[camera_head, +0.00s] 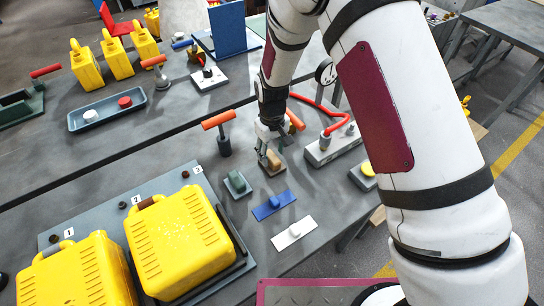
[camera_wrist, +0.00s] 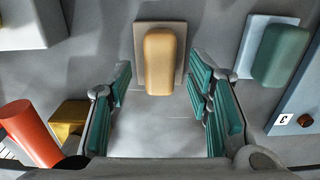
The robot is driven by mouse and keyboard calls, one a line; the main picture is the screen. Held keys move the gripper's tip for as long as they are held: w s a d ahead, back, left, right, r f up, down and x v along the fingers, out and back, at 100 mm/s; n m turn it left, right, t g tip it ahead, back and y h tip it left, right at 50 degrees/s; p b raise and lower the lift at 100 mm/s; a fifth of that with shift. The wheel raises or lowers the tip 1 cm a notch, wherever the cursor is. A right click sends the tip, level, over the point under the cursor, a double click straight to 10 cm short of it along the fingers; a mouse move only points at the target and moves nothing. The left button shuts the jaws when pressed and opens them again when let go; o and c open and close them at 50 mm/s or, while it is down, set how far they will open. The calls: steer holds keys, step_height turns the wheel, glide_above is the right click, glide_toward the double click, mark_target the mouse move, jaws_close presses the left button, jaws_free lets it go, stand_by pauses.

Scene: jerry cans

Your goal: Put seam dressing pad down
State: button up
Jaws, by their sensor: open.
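A tan pad (camera_wrist: 158,60) with a rounded top rests on a thin grey-brown plate (camera_wrist: 140,70) on the table, upright in the wrist view. The tan pad also shows in the head view (camera_head: 272,168), partly hidden by my gripper (camera_head: 268,145). My gripper is open and points down at the pad. In the wrist view its teal-lined fingers (camera_wrist: 158,90) stand apart on both sides of the pad's near end, with visible gaps. No object is clamped between them. I cannot tell from its look alone whether this is the seam dressing pad.
A green block (camera_head: 237,183) on its plate stands left of the pad. Blue (camera_head: 273,204) and white (camera_head: 294,233) plates with handles lie nearer. An orange-handled clamp (camera_head: 223,140) stands upright close by. Yellow jerry cans (camera_head: 178,245) sit on a numbered board at the left front.

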step_height(320, 180, up, 9)
step_height(320, 180, up, 12)
steer(key=m+t, duration=0.1)
steer(key=m, duration=0.1)
glide_above(272, 156)
steer(key=s+d, duration=0.2)
steer(key=d, duration=0.4)
steer(key=s+d+r+m+t, duration=0.1)
steer(key=s+d+r, duration=0.4)
steer(key=r, duration=0.3)
steer(key=s+d+r+m+t, duration=0.1)
steer(key=s+d+r+m, duration=0.1)
steer(key=s, duration=0.7)
steer(key=s+d+r+m+t, duration=0.1)
steer(key=s+d+r+t, duration=0.1)
steer(key=s+d+r, duration=0.3)
steer(key=s+d, duration=0.2)
steer(key=s, duration=0.2)
steer(key=shift+r+m+b, duration=0.3)
steer(key=shift+m+b, duration=0.05)
steer(key=shift+m, duration=0.05)
steer(key=shift+s, duration=0.1)
